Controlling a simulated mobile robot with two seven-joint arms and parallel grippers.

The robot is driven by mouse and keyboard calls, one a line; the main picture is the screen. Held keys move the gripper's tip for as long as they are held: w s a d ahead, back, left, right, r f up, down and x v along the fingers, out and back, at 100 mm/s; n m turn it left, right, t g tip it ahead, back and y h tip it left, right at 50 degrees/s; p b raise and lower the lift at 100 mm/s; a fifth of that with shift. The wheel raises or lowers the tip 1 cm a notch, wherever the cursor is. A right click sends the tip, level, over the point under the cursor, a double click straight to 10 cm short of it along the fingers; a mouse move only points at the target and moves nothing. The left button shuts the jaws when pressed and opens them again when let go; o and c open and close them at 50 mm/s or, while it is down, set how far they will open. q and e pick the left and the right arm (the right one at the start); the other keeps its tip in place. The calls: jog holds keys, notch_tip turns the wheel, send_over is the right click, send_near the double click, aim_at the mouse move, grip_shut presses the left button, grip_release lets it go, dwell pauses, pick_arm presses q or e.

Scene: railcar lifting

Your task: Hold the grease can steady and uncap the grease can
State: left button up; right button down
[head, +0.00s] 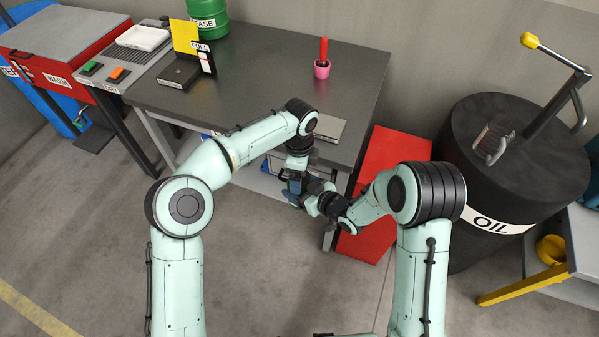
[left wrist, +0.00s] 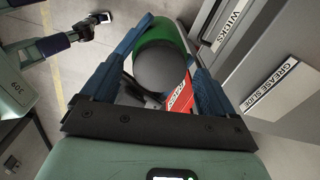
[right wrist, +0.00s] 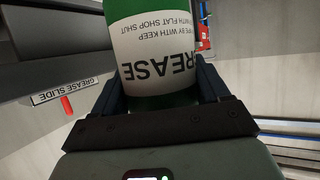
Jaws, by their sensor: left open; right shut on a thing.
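The grease can (right wrist: 155,50) is green with a white GREASE label and fills the space between my right fingers in the right wrist view. My right gripper (right wrist: 160,92) is shut on its side. In the left wrist view the can shows as a green rim (left wrist: 163,38) around a dark grey round cap (left wrist: 160,68). My left gripper (left wrist: 162,24) is open, with its blue fingers on either side of the cap; I cannot tell whether they touch it. In the head view both grippers meet in front of the table's front edge, and they hide the held can.
A green GREASE container (head: 208,18) stands at the table's back left. A black OIL drum (head: 510,170) is at right. A red panel (head: 385,160) lies between. The floor in front is clear.

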pick_arm(q)
notch_tip(320, 180, up, 4)
jog(key=shift+f, duration=0.1)
jog(key=shift+c, duration=0.4)
jog(key=r+m, duration=0.1)
jog(key=m, duration=0.2)
jog(key=shift+d+r, duration=0.1)
jog(key=shift+r, duration=0.3)
jog(key=m, duration=0.1)
jog(key=r+m, duration=0.1)
jog(key=m, duration=0.1)
jog(key=shift+r, duration=0.25)
jog(key=shift+f, duration=3.9)
jog(key=c, duration=1.1)
jog(key=n, duration=0.6)
jog(key=shift+r, duration=0.1)
jog(key=shift+c, duration=0.2)
jog(key=o, duration=1.2)
jog(key=shift+c, duration=0.2)
